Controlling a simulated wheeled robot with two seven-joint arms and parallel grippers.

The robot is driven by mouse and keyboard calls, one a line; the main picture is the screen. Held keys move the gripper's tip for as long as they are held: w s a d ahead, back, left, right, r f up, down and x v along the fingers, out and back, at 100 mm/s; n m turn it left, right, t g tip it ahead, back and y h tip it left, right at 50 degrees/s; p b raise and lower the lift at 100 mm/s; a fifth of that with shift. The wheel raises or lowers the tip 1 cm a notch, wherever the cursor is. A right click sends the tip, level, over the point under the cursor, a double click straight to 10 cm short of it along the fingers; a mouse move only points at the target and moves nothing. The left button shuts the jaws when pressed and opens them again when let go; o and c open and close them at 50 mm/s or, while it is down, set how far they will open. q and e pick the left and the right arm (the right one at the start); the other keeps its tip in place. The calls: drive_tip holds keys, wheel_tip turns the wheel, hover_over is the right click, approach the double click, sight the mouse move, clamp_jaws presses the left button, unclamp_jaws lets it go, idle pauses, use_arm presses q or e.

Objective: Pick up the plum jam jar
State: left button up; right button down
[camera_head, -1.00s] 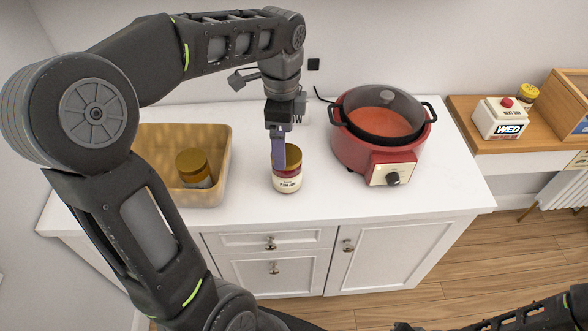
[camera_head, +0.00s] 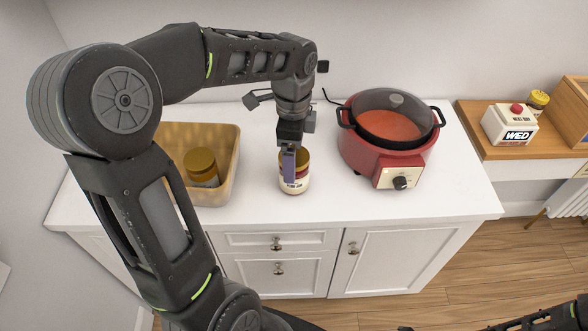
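The plum jam jar (camera_head: 296,185) stands upright on the white counter, with a gold lid and a pale label whose small print is hard to read. My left gripper (camera_head: 289,180) points straight down at the jar. One bluish finger shows in front of the jar's lid and upper side; the other finger is hidden, so I cannot tell whether the jar is gripped. The jar's base appears to rest on the counter. Only part of my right arm shows at the bottom right edge; its gripper is not visible.
A tan bin (camera_head: 222,190) holding another gold-lidded jar (camera_head: 201,166) stands left of the plum jam jar. A red cooker (camera_head: 360,157) with a glass lid stands close on its right. A boxed red button (camera_head: 509,127) and a small jar (camera_head: 538,100) sit on a wooden surface farther right.

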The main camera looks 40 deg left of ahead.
use_arm(q)
wheel_tip(320, 180, down, 4)
drive_tip(key=shift+r, duration=0.2)
drive_tip(key=shift+w, duration=0.1)
drive_tip(key=shift+c, duration=0.4)
clamp_jaws()
idle(0.8)
drive_tip(key=shift+r, duration=0.15)
wheel_tip(320, 180, up, 10)
drive_tip(key=shift+f, duration=0.1)
idle(0.4)
idle(0.4)
